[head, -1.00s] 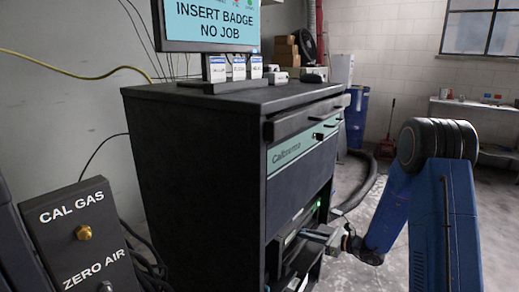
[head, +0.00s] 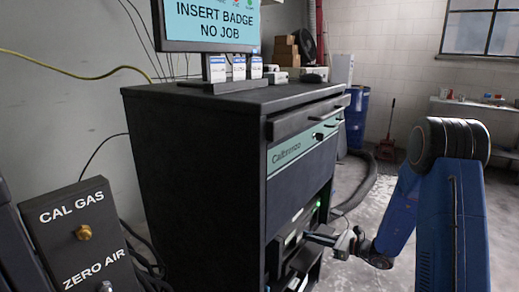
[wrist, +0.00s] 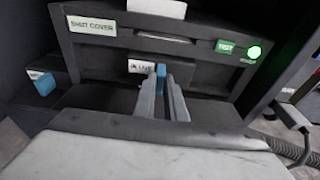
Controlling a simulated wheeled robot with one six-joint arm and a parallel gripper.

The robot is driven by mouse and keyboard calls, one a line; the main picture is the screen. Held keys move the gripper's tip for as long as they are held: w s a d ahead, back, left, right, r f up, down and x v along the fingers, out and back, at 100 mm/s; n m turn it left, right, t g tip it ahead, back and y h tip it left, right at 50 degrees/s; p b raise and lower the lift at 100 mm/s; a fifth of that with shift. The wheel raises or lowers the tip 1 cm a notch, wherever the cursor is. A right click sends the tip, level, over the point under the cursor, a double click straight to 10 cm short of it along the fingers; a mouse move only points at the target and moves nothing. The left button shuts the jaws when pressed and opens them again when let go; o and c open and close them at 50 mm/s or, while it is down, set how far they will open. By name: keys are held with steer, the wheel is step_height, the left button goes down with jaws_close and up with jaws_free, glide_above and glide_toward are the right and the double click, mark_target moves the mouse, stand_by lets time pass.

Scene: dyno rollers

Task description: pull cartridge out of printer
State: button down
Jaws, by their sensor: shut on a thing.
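The printer (wrist: 105,45) is a dark unit with a SHUT COVER label, a TEST label and a lit green button; in the head view its front (head: 297,236) shows in the cabinet's lower opening. My gripper (wrist: 163,82) is in front of it, its two grey fingers shut on a small blue tab (wrist: 160,69). The tab appears to belong to the cartridge, whose labelled face (wrist: 141,67) sits at the printer's front slot. The fingers hide part of the label. In the head view my gripper (head: 318,238) reaches in from the right; the cartridge cannot be made out there.
Another dark piece with a blue end (wrist: 44,83) lies left of the printer. A pale surface (wrist: 150,158) fills the wrist view's foreground. The dark cabinet (head: 195,180) has a handled drawer above the opening. A hose (head: 362,187) runs along the floor behind.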

steer(key=shift+s+d, duration=0.1)
steer(key=c, duration=1.7)
jaws_free()
steer(key=shift+c, duration=0.2)
steer(key=v, duration=1.7)
steer(key=s+a+r+n+g+h, duration=0.2)
steer(key=s+a+r+n+g, duration=0.25)
steer(key=s+a+n, duration=0.35)
steer(key=s+a+r+n+g+h, duration=0.1)
steer(key=s+a+r+n+g, duration=0.35)
steer(key=s, duration=0.55)
steer(key=s+d+r+n+t+h, duration=0.2)
steer(key=s+r+n+h, duration=0.2)
steer(key=s+n+h, duration=0.1)
steer(key=s+d+r+n+t+h, duration=0.2)
steer(key=s+d+r+n+h, duration=0.1)
steer(key=s+n, duration=0.4)
steer(key=s+h, duration=0.1)
steer(key=s, duration=0.2)
steer(key=shift+d+r+n+t+h, duration=0.2)
steer(key=shift+r+n+t+h, duration=0.1)
steer(key=shift+r+n+h, duration=0.1)
